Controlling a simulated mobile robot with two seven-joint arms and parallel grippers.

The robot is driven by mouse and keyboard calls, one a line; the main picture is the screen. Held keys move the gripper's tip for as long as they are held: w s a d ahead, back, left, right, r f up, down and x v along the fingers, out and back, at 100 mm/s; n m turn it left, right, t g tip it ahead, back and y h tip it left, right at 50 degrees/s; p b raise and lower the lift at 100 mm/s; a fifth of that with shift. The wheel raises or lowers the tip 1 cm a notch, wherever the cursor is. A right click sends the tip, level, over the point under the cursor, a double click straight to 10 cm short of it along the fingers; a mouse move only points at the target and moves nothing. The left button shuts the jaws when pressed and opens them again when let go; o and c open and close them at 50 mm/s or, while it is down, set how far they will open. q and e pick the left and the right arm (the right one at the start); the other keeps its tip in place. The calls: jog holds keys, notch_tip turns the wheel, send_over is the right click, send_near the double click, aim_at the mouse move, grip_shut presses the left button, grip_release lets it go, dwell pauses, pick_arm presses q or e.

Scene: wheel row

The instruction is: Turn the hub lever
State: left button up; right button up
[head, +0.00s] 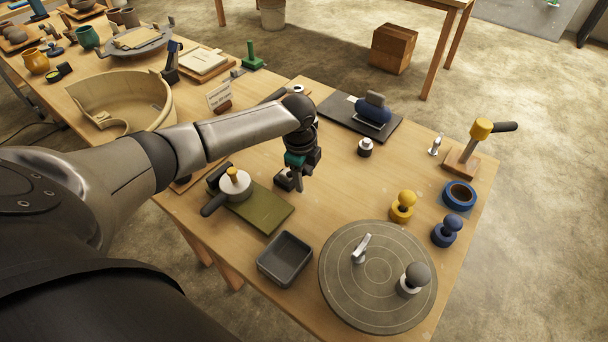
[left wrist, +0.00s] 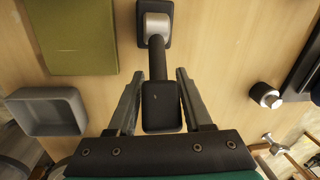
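The hub lever shows best in the left wrist view: a dark square base with a silver hub (left wrist: 155,27), and a black arm ending in a black block-shaped grip (left wrist: 161,106). In the head view its dark base (head: 284,181) sits on the table, partly hidden by my left gripper (head: 299,184). In the left wrist view my left gripper (left wrist: 160,76) is open, with one finger on each side of the grip. Narrow gaps seem to show beside the grip; contact lower down is hard to tell. My right gripper is not in view.
An olive board (head: 266,207) with a gold-knobbed, black-handled pot-like piece lies left of the gripper. A grey tray (head: 285,259) and a round grey wheel (head: 378,310) are nearer the front edge. A dark slab (head: 338,108) lies behind.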

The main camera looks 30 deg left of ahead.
pick_arm(q)
grip_shut()
dwell(0.9)
